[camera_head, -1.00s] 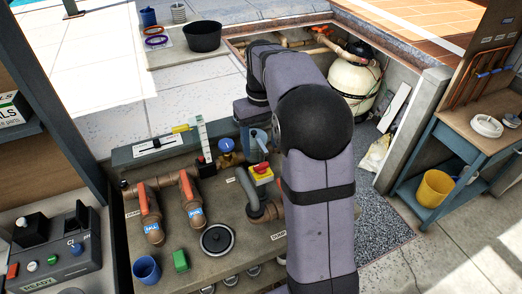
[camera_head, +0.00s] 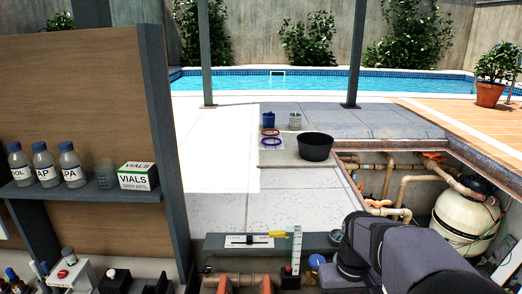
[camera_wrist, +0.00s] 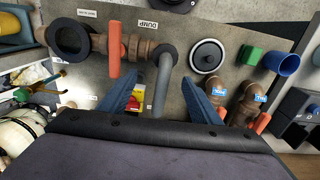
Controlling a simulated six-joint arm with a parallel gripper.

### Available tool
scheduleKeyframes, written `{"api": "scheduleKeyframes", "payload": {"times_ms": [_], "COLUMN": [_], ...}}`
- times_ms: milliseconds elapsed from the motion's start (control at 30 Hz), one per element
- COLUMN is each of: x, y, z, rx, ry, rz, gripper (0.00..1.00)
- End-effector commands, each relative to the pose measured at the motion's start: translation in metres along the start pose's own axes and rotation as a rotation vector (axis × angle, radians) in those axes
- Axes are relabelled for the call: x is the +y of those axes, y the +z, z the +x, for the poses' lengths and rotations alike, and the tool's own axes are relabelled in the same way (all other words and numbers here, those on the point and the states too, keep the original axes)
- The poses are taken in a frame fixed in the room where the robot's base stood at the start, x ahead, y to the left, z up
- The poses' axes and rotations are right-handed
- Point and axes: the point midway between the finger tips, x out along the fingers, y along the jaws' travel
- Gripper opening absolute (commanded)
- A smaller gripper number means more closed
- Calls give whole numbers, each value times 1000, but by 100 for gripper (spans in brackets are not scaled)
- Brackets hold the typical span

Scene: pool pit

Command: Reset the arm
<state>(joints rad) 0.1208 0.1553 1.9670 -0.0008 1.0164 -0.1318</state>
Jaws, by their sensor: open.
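My gripper (camera_wrist: 164,100) shows in the wrist view with its two blue fingers wide apart and nothing between them. Beyond the fingers is the valve panel (camera_wrist: 225,30), with a grey curved pipe (camera_wrist: 163,80) running between them in the picture. A yellow box with a red button (camera_wrist: 136,100) is partly hidden behind the left finger. In the head view my arm fills the lower right, and my fingers cannot be made out there.
The head view shows a black tub (camera_head: 315,147), a cream filter tank (camera_head: 463,222) and shelf bottles (camera_head: 43,165).

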Motion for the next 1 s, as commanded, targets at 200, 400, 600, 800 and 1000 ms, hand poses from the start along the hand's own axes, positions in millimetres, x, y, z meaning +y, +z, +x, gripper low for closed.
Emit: {"api": "scheduleKeyframes", "payload": {"times_ms": [200, 400, 600, 800, 1000], "x": [-29, -41, -44, -45, -45], "y": [70, 116, 134, 135, 135], "z": [33, 55, 64, 65, 65], "rx": [-1, -2, -1, -2, -2], "ry": [0, 0, 0, 0, 0], "rz": [1, 5, 7, 8, 8], "gripper": [58, 58, 58, 58, 58]}}
